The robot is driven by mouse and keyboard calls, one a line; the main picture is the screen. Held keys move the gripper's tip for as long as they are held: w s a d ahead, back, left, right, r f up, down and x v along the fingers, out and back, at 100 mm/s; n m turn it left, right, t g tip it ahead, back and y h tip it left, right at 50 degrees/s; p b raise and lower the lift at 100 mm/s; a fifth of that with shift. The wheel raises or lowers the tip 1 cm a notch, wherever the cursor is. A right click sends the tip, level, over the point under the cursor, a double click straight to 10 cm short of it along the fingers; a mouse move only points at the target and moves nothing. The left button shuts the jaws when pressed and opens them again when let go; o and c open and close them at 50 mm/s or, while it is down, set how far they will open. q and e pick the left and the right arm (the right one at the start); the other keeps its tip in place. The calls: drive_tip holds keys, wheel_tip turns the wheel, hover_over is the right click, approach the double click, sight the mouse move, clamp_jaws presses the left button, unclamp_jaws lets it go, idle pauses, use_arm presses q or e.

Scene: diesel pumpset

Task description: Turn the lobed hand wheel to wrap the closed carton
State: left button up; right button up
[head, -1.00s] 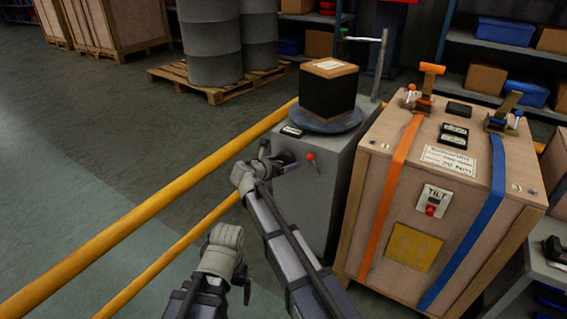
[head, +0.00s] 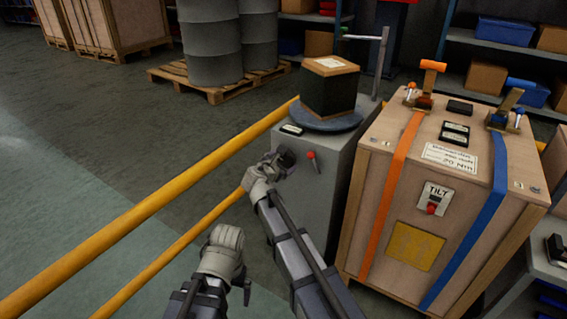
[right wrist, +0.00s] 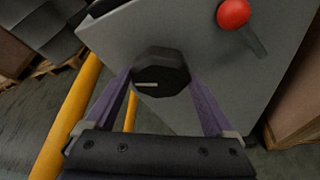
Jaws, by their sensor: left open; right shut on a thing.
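The closed carton (head: 330,91) has a brown top with a white label and dark sides. It stands on a round blue-grey turntable (head: 326,122) on top of a grey machine cabinet (head: 318,190). The lobed hand wheel (right wrist: 160,73) is a black knob with a pale mark on the cabinet's front; in the head view it is partly hidden by my gripper. My right gripper (right wrist: 160,88) is shut on it, one finger on each side. My left gripper (head: 238,272) is open and empty, low in front of the cabinet, apart from everything.
A red-knobbed lever (head: 311,157) sits right of the wheel. A wooden crate (head: 375,190) with orange and blue straps stands close on the right. Yellow rails (head: 150,205) run along the left. A post (head: 381,65) with an arm rises behind the carton.

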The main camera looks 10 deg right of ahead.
drive_tip(key=m, duration=0.1)
drive_tip(key=m+t+b, duration=0.1)
drive_tip(key=shift+s+f+m+t+y+b, duration=0.1)
drive_tip(key=shift+f+m+t+y+b, duration=0.1)
drive_tip(key=shift+m+t+y+b, duration=0.15)
drive_tip(key=shift+r+m+t+y+b, duration=0.1)
drive_tip(key=shift+m+t+y+b, duration=0.25)
drive_tip(key=shift+m+t+b, duration=0.55)
drive_tip(key=shift+m, duration=0.65)
drive_tip(key=o, duration=1.1)
drive_tip(key=shift+p+v, duration=0.45)
drive_tip(key=shift+v, duration=3.4)
drive_tip(key=shift+r, duration=0.15)
